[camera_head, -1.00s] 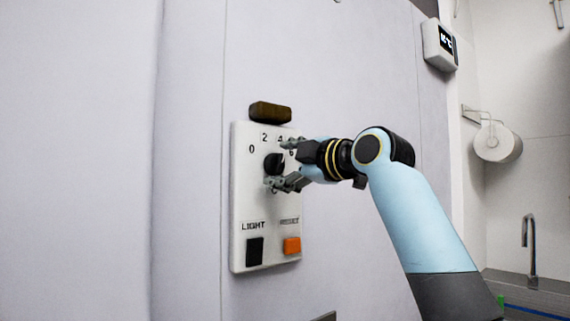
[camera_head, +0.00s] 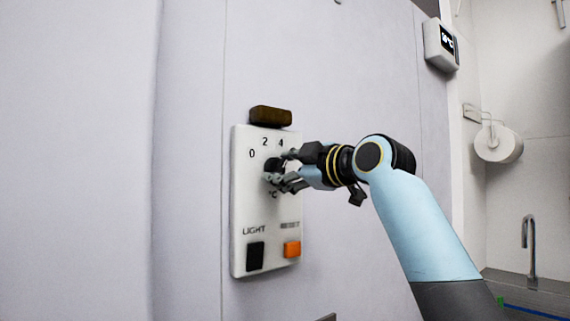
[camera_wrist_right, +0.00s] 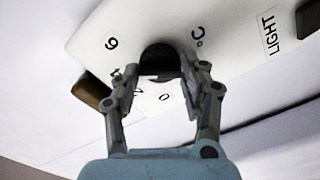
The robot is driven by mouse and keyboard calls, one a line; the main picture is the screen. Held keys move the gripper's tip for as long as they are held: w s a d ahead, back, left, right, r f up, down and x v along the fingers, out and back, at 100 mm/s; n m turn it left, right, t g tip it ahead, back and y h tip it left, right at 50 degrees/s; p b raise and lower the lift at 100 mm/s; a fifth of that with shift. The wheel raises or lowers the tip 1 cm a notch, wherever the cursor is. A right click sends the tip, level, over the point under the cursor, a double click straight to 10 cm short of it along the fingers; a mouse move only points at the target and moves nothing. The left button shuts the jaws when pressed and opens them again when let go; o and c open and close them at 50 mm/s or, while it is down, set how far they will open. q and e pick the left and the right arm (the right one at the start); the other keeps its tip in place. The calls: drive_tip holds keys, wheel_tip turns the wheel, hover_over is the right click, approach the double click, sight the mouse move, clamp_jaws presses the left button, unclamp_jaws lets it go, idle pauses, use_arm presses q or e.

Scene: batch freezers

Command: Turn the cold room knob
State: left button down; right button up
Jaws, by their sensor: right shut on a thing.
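The cold room knob (camera_head: 272,166) is a small black round knob on a white control panel (camera_head: 240,205) marked 0, 2 and 4 in the head view. My right gripper (camera_head: 281,169) is at the knob, coming from the right, and partly hides it. In the right wrist view the black knob (camera_wrist_right: 160,62) sits between the two fingertips of my right gripper (camera_wrist_right: 161,78), which is shut on it. My left gripper is not in view.
Below the knob are a black LIGHT switch (camera_head: 255,256) and an orange button (camera_head: 292,249). A dark brown block (camera_head: 270,116) sits above the panel. A temperature display (camera_head: 441,46), paper roll (camera_head: 498,143) and tap (camera_head: 529,245) are to the right.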

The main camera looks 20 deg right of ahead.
drive_tip(key=m+p, duration=0.2)
drive_tip(key=m, duration=0.3)
drive_tip(key=shift+f+p, duration=0.1)
drive_tip(key=shift+p, duration=0.2)
idle(0.4)
drive_tip(key=o, duration=1.2)
drive_tip(key=shift+c, duration=0.2)
drive_tip(key=shift+s, duration=0.1)
drive_tip(key=v, duration=1.1)
drive_tip(key=shift+s+d, duration=0.15)
drive_tip(key=shift+s, duration=0.25)
